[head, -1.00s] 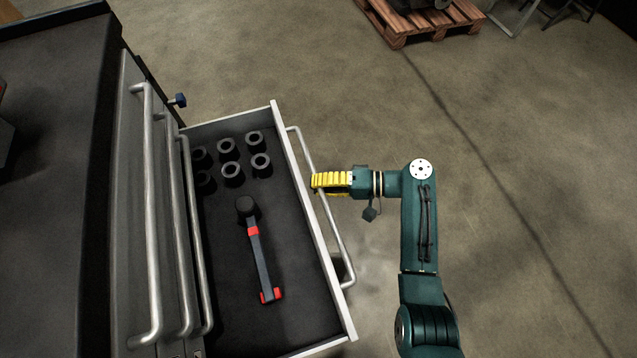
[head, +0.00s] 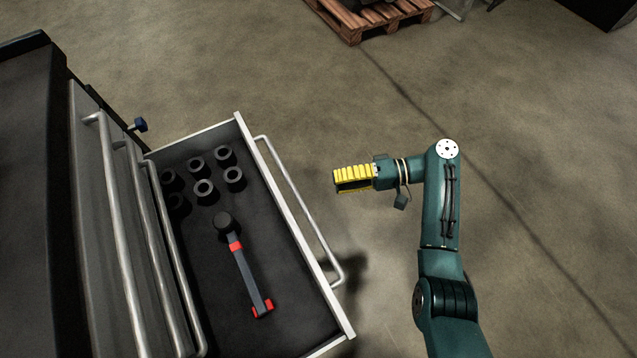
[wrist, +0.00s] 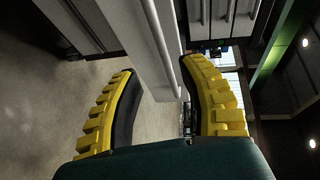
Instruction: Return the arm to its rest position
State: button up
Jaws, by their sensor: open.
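My gripper (head: 340,180) is at the end of my green arm, to the right of the open drawer's handle (head: 300,212) and clear of it. Its yellow ridged fingers point left toward the drawer. In the wrist view, the two fingers (wrist: 160,108) stand apart with nothing between them. The silver handle bar (wrist: 160,45) and the pale drawer front (wrist: 140,40) show beyond them in that view.
The open drawer (head: 205,265) holds several black sockets (head: 204,191) and a black-and-red tool (head: 244,268). The tool cabinet (head: 95,220) stands at the left. A wooden pallet (head: 350,30) lies at the back. The floor (head: 540,130) around my arm is clear.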

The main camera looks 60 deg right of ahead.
jog(key=shift+s+d, duration=0.1)
jog(key=shift+s, duration=0.2)
dwell(0.4)
